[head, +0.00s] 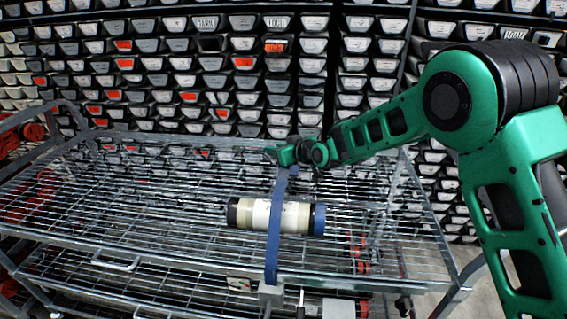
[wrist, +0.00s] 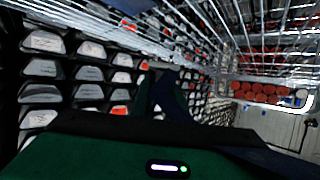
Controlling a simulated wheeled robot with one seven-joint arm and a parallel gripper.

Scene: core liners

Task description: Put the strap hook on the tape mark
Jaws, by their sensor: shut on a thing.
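My gripper (head: 276,154) is above the far part of the wire-mesh rack and shut on the end of a blue strap (head: 275,225). The strap hook is at that end, but it is too small and hidden by the fingers to make out. The strap runs from my gripper down past a core liner (head: 258,215) to a grey fitting (head: 271,292) at the rack's front edge. The liner is cream with a black end and a blue end, and lies on its side. The wrist view shows dark fingers (wrist: 166,95). I cannot make out the tape mark.
The metal rack (head: 130,240) has an upper and a lower mesh deck. Dense shelves of grey-fronted trays (head: 165,70) stand behind it, some with red fronts. The upper deck left of the liner is bare. Red objects (head: 35,190) stand at the left.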

